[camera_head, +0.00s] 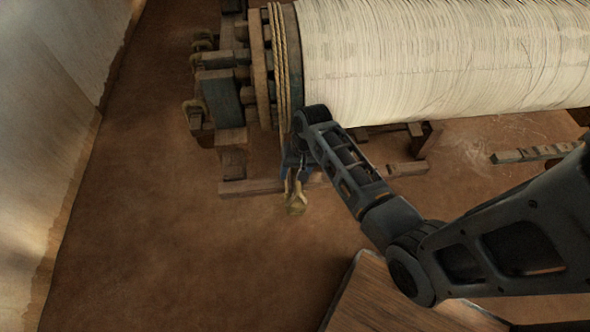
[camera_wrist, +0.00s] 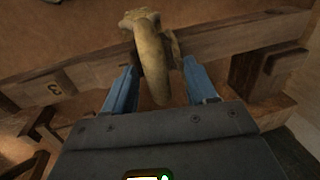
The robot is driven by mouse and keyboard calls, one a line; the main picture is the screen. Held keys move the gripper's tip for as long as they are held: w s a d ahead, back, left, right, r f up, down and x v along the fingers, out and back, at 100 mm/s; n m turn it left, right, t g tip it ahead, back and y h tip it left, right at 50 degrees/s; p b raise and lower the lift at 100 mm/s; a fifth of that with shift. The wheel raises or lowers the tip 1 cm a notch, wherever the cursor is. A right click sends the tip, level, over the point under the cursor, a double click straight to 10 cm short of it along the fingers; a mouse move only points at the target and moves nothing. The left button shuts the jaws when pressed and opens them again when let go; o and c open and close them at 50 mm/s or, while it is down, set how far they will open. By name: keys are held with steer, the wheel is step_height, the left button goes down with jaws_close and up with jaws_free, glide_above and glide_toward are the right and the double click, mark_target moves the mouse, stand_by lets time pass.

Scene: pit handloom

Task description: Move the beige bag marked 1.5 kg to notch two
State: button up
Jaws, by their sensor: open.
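A beige bag (camera_head: 296,207) hangs low beside the left end of the loom's big roll in the head view. In the wrist view the bag (camera_wrist: 151,58) lies between my two blue fingers, with its wider end towards the top. My gripper (camera_wrist: 160,66) is open around it, with a finger on either side. No weight marking on the bag is readable. A wooden bar (camera_wrist: 225,42) runs behind the bag, and a dark mark like a 3 (camera_wrist: 54,88) shows left of it.
A large roll of pale thread (camera_head: 440,60) fills the upper right, with rope (camera_head: 280,60) around its left end. Wooden beams (camera_head: 250,187) stand below it. A wooden board (camera_head: 385,300) is at the bottom. Brown floor (camera_head: 150,230) is clear to the left.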

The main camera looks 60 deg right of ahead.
steer(key=shift+s+f, duration=0.1)
steer(key=shift+f, duration=0.05)
step_height(320, 180, up, 8)
steer(key=s+d, duration=0.1)
stand_by(0.4)
steer(key=shift+s+f, duration=0.1)
